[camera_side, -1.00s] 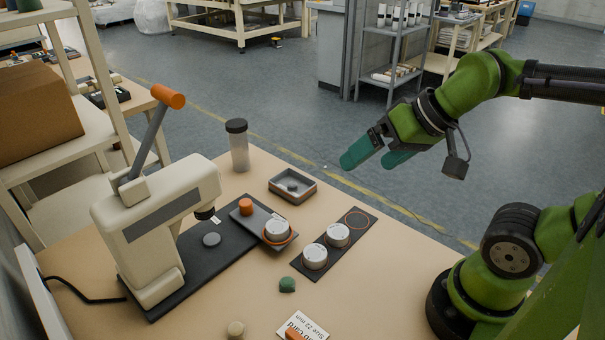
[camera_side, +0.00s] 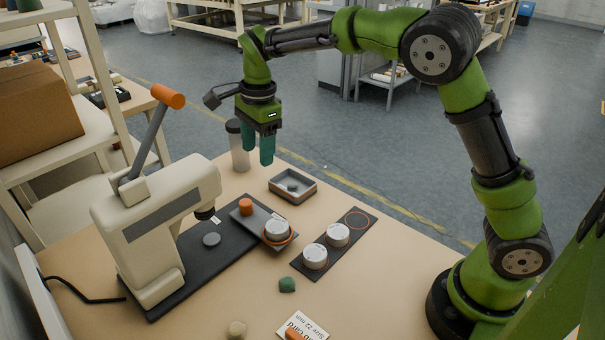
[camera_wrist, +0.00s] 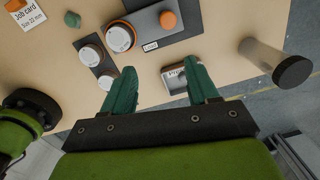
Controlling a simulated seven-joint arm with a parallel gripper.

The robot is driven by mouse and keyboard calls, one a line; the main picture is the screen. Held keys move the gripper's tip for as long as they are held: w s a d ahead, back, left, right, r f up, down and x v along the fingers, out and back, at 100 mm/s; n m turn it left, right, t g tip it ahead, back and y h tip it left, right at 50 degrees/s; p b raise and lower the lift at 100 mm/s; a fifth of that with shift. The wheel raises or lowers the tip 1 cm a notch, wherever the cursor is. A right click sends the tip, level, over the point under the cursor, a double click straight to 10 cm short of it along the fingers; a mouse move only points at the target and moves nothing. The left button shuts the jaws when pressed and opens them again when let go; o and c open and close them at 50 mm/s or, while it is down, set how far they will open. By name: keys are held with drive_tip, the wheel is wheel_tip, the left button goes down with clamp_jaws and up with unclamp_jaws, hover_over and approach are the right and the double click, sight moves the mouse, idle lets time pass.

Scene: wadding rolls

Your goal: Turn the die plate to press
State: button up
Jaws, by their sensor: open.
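The die plate (camera_side: 262,222) is a grey bar lying at the right end of the press's dark base. It has an orange knob (camera_side: 246,206) at its far left end and a round pale die in an orange ring (camera_side: 277,232) at its near right end, out from under the press. The cream press (camera_side: 150,225) has its orange-tipped lever (camera_side: 168,96) raised. My gripper (camera_side: 258,162) is open and empty, its green fingers pointing down, high above the table's far side. In the wrist view the die plate (camera_wrist: 146,24) and its knob (camera_wrist: 168,19) lie ahead of the fingers (camera_wrist: 160,72).
A dark strip (camera_side: 326,258) right of the plate holds two pale round dies and an empty orange ring. A small tray (camera_side: 311,189) and a capped clear jar (camera_side: 239,155) stand near my gripper. A green lump (camera_side: 287,285) and a card (camera_side: 309,325) lie in front.

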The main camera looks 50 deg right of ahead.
sight(245, 202)
drive_tip(key=w+a+r+m, duration=0.1)
drive_tip(key=w+a+m, duration=0.2)
drive_tip(key=m, duration=0.8)
drive_tip(key=shift+g+h, duration=0.3)
wheel_tip(245, 202, down, 16)
drive_tip(key=shift+d+f, duration=0.15)
clamp_jaws()
